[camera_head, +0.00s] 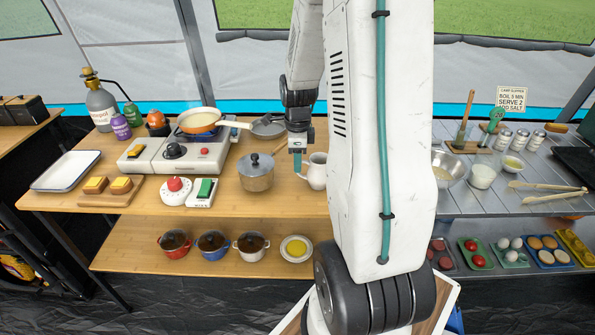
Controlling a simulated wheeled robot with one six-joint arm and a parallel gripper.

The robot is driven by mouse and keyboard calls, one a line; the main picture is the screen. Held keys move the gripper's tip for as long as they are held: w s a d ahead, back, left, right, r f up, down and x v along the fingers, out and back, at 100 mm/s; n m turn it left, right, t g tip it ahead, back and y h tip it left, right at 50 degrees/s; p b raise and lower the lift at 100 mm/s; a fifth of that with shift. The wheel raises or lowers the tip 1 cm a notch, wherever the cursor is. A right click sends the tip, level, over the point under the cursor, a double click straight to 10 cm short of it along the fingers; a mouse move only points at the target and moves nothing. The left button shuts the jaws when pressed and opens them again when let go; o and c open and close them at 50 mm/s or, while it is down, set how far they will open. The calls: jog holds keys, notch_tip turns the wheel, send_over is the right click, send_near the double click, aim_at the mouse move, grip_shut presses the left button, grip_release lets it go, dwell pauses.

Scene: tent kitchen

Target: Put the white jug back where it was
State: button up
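The white jug (317,173) stands upright on the wooden table top, right of the lidded pot. Its right side is partly hidden behind my arm. My gripper (297,170) points down at the jug's left side, by its handle. The fingers look very close to the handle or on it. At this size I cannot tell whether they are open or shut on it.
A steel pot (257,174) with a lid stands just left of my gripper. Behind are a camp stove (176,153) and a frying pan (199,121). A metal bowl (450,167) stands right of my arm. The table front (285,203) is clear.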

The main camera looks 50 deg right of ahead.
notch_tip(320, 180, up, 7)
jog(key=shift+f, duration=0.2)
jog(key=s+a+r+n, duration=0.2)
jog(key=a+r+n, duration=0.3)
jog(key=a+n, duration=0.15)
jog(key=s+a+r+n, duration=0.2)
jog(key=a+r+n, duration=0.35)
jog(key=a, duration=0.25)
jog(key=s+a+r+n+t, duration=0.1)
jog(key=s+a+r+n, duration=0.2)
jog(key=s+a+n, duration=0.9)
jog(key=s+n, duration=0.1)
jog(key=n, duration=0.3)
jog(key=shift+s, duration=0.2)
